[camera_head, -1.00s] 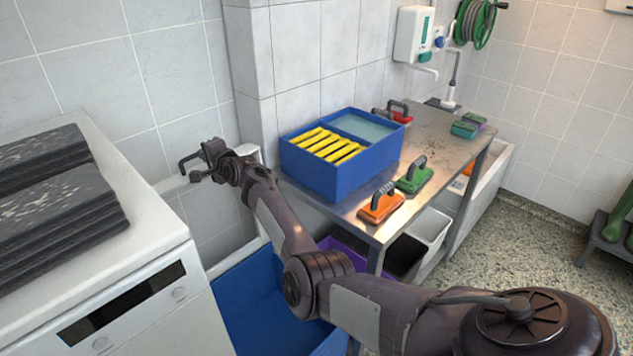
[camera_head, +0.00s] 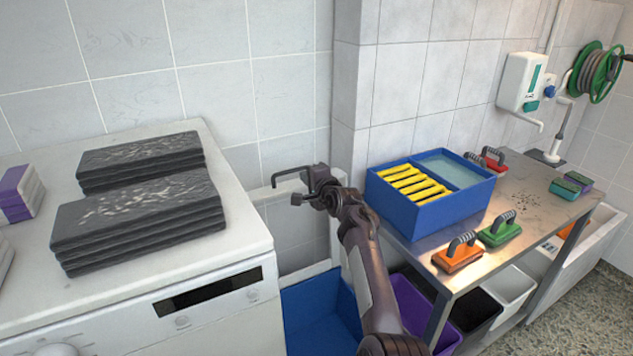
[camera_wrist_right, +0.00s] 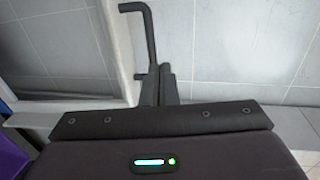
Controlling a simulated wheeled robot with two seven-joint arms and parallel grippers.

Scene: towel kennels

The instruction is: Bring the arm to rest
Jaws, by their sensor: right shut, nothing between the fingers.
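My right gripper (camera_head: 300,187) is raised in the gap between the white washing machine (camera_head: 240,275) and the steel table (camera_head: 420,243), in front of the tiled wall. It is shut and holds nothing. In the right wrist view its fingers (camera_wrist_right: 155,85) are together, with bare tiles behind them. My right arm reaches up from the bottom of the head view. My left gripper is not in view.
Dark grey towel stacks (camera_head: 140,225) lie on the machine. A blue divided box (camera_head: 405,212) with yellow items, an orange brush (camera_head: 457,258) and a green brush (camera_head: 498,236) stand on the table. A blue bin (camera_head: 318,315) is below the gripper.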

